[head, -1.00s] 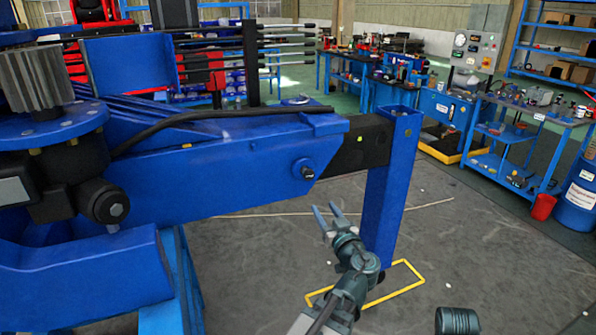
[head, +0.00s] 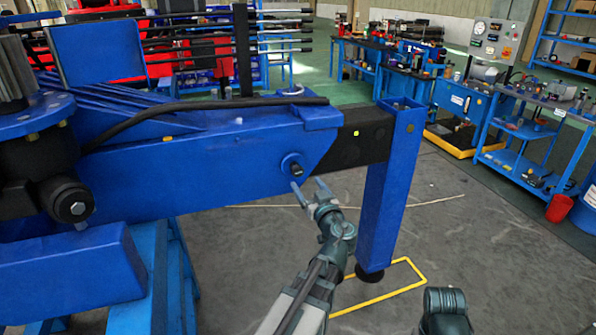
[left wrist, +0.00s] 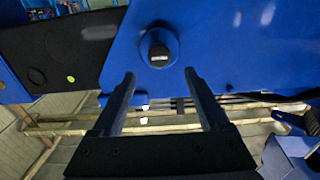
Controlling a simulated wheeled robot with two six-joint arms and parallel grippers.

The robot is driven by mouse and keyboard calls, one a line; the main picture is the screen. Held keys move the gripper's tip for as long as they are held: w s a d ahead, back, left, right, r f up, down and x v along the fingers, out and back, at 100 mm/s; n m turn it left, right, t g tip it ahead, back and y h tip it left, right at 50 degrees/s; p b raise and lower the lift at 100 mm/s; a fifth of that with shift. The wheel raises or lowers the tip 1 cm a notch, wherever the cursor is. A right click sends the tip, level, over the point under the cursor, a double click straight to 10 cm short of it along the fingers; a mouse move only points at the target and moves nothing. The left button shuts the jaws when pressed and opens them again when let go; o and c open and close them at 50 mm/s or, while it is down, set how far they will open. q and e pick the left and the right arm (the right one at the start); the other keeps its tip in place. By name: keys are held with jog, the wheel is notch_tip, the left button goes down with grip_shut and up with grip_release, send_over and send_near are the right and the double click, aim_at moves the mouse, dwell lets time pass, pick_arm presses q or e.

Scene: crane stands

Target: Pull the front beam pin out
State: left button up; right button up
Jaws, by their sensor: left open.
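The front beam pin (head: 296,169) is a dark round end in a blue collar on the side of the blue outer beam (head: 215,160). In the left wrist view the pin (left wrist: 159,50) stands above and between the fingertips, with a gap to them. My left gripper (head: 308,188) is open and empty, just below and right of the pin in the head view. It also shows open in the left wrist view (left wrist: 159,80). The black inner beam (head: 362,142) runs from the blue beam to the blue upright leg (head: 390,185). My right arm shows only partly at the bottom; its fingers are not visible.
The leg's round foot (head: 369,273) stands by a yellow floor outline (head: 412,285). A black hose (head: 200,106) runs along the beam's top. Workbenches and a blue shelf cart (head: 520,145) stand at the back right. The floor in front of the beam is clear.

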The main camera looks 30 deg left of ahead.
aim_at(298, 172)
pick_arm(q)
jog(key=x, duration=0.9)
jog(key=shift+d, duration=0.1)
grip_shut()
dwell(1.2)
